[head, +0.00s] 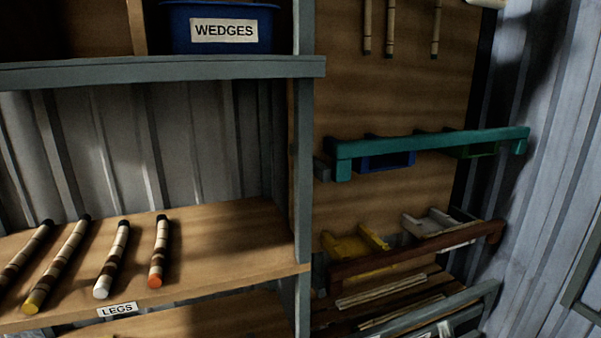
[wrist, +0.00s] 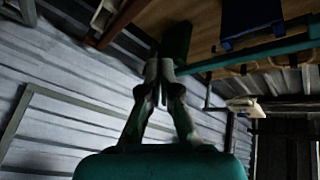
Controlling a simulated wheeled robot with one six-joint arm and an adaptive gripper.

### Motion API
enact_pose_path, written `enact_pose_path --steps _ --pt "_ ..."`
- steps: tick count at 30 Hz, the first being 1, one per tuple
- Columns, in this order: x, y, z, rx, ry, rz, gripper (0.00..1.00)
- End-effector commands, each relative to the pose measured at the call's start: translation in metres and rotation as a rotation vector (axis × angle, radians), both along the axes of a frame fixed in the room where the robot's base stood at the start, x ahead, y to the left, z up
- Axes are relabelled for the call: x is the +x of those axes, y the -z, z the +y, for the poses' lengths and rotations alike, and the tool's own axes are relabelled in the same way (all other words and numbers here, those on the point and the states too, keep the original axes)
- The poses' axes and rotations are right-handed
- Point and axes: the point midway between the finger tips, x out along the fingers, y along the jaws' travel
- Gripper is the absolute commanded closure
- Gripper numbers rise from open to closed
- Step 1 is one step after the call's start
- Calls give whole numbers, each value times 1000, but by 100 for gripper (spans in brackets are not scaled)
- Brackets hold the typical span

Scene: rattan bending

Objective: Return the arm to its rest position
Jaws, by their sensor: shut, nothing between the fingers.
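My gripper (wrist: 158,72) shows in the wrist view with its two fingers together, shut and empty. A dark green bin lies behind the fingertips in that view; I cannot tell how far it is from them. The teal rail (wrist: 240,58) of the wall rack runs to the right of the fingertips. My gripper and arm do not show in the head view.
In the head view, several rattan legs (head: 110,262) lie on a shelf labelled LEGS. A blue WEDGES bin (head: 222,12) stands above. The teal rail (head: 430,140) and a brown rail (head: 420,250) with bins jut from the wall board. Corrugated wall (head: 545,150) closes the right.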

Motion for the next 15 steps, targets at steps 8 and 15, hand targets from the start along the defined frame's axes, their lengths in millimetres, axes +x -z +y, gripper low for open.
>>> enact_pose_path --steps 8,15 --pt "-89 71 41 -122 -4 113 100" --pt "-169 108 70 -237 -21 203 100"
